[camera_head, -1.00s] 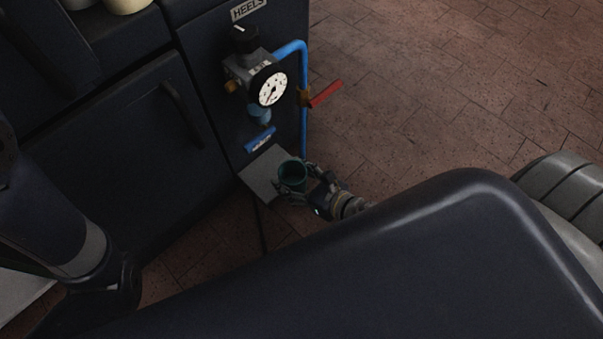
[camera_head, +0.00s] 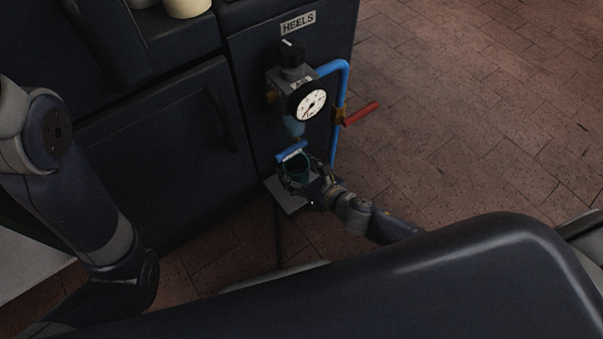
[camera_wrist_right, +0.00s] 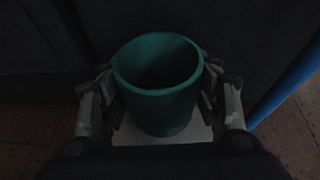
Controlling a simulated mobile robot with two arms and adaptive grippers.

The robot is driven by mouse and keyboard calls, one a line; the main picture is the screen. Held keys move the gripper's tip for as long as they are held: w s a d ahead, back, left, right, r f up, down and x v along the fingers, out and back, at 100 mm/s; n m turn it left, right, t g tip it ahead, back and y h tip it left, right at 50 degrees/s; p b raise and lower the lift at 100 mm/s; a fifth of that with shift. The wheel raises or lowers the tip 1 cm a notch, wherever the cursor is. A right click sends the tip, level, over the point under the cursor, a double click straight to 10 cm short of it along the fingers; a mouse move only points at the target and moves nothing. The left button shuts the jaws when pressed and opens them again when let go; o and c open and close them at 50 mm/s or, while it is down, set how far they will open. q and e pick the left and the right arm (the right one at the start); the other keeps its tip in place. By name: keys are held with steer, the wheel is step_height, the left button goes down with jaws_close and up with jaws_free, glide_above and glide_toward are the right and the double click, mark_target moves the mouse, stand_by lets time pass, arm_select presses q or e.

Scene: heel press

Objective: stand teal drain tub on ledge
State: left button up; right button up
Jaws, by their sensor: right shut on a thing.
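The teal drain tub (camera_head: 299,167) is upright and open at the top. My right gripper (camera_head: 302,178) is shut on it; in the right wrist view the fingers flank the tub (camera_wrist_right: 160,85) on both sides. The grey ledge (camera_head: 283,196) juts from the cabinet front, under the tub in both views. Whether the tub's base touches the ledge cannot be told. My left arm shows at the left of the head view, but its gripper cannot be seen.
Above the ledge are a regulator with a white gauge (camera_head: 311,103), a blue handle (camera_head: 291,151) and a blue pipe (camera_head: 340,95) with a red lever (camera_head: 361,113). The dark cabinet (camera_head: 165,150) stands behind. Brick floor at the right is clear.

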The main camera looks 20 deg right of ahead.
steer(key=shift+w, duration=0.25)
steer(key=shift+f, duration=0.4)
stand_by(0.5)
steer(key=o, duration=1.1)
steer(key=shift+c, duration=0.2)
steer(key=v, duration=1.2)
steer(key=shift+s, duration=0.1)
